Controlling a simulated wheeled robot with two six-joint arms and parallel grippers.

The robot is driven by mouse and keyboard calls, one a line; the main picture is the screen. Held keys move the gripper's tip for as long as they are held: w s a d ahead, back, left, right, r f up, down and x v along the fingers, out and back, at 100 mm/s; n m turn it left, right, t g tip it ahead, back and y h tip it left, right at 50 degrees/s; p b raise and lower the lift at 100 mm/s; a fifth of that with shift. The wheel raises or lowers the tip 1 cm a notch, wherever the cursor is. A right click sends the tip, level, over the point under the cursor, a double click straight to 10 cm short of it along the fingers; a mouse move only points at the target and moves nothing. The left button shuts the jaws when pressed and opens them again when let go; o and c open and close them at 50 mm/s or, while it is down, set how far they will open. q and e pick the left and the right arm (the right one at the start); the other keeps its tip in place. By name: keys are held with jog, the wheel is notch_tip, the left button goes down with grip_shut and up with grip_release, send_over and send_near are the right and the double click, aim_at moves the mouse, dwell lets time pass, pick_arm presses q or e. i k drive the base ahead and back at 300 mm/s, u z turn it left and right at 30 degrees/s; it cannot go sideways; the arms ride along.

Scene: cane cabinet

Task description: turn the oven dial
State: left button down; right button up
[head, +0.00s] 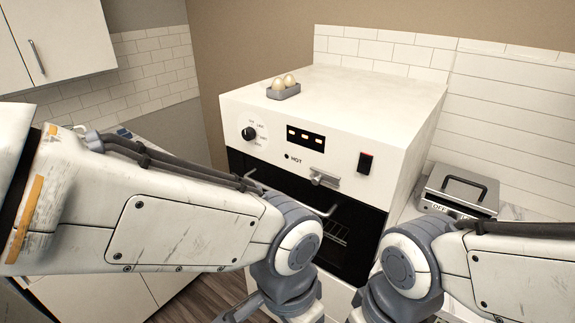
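The oven dial (249,133) is a round black knob at the left of the white front panel of the oven (220,120). Small printed marks sit around its upper and right side, too small to read. Which way the dial points cannot be told. My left arm crosses in front of the oven's lower left, and its wrist bends down near the oven door. My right arm comes in from the right, and its wrist bends down in front of the oven's right side. Both arms end below the dial, and neither gripper can be made out. Nothing touches the dial.
A grey tray (284,96) with two eggs (283,84) stands on the oven top. The panel has a display (306,136), a metal lever (323,179) and a red switch (366,163). The dark door has a bar handle. A grey appliance (459,190) stands on the right counter.

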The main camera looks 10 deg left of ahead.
aim_at(249, 134)
jog(key=z, duration=2.25)
jog(key=k, duration=0.35)
jog(key=u, duration=2.8)
